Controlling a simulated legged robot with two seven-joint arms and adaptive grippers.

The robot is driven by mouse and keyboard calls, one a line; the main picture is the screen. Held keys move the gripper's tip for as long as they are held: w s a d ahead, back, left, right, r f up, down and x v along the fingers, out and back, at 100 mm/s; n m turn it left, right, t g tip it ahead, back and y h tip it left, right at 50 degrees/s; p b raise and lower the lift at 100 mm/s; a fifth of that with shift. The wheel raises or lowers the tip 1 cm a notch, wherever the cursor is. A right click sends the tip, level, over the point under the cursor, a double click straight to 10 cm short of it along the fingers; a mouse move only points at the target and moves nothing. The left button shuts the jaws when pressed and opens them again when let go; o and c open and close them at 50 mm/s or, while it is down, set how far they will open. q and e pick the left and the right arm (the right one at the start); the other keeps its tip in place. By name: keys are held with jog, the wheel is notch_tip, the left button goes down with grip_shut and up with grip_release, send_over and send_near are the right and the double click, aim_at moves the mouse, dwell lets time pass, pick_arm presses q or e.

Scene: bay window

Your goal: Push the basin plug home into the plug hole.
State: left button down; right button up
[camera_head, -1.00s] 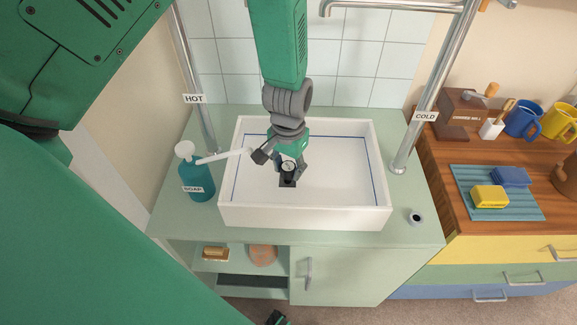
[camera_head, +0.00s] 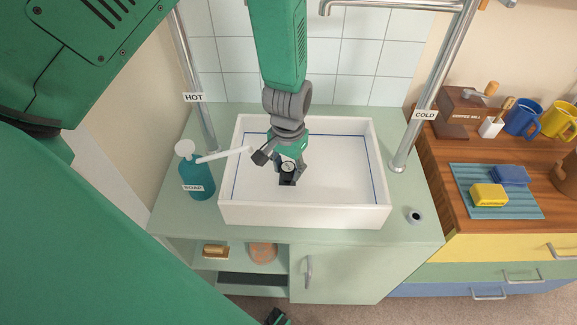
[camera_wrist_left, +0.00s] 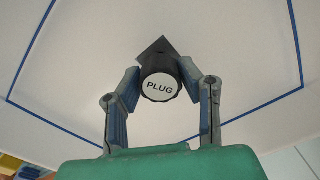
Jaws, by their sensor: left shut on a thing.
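The white basin (camera_head: 350,216) stands on the pale green counter. The basin plug (camera_head: 288,167) is a dark round piece with a white top, marked PLUG in the left wrist view (camera_wrist_left: 160,87). My left gripper (camera_head: 289,172) reaches down into the basin and is shut on the plug, with a finger on either side of it. A dark square patch (camera_wrist_left: 153,47) on the basin floor shows just behind the plug. The plug hole itself is hidden, and I cannot tell how deep the plug sits.
A teal soap bottle (camera_head: 197,178) with a long white spout reaches over the basin's left rim. The hot pipe (camera_head: 197,80) and cold pipe (camera_head: 433,90) flank the basin. A small round ring (camera_head: 414,217) sits at the counter's front right. Sponges lie on a ribbed mat (camera_head: 467,207).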

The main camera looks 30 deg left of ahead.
aim_at(288, 167)
pick_arm(q)
jog(key=shift+f+b, duration=0.4)
jog(key=shift+f, duration=0.5)
jog(key=c, duration=1)
grip_release()
notch_tip(288, 167, up, 12)
jog(key=shift+d, duration=0.1)
jog(key=shift+f, duration=0.1)
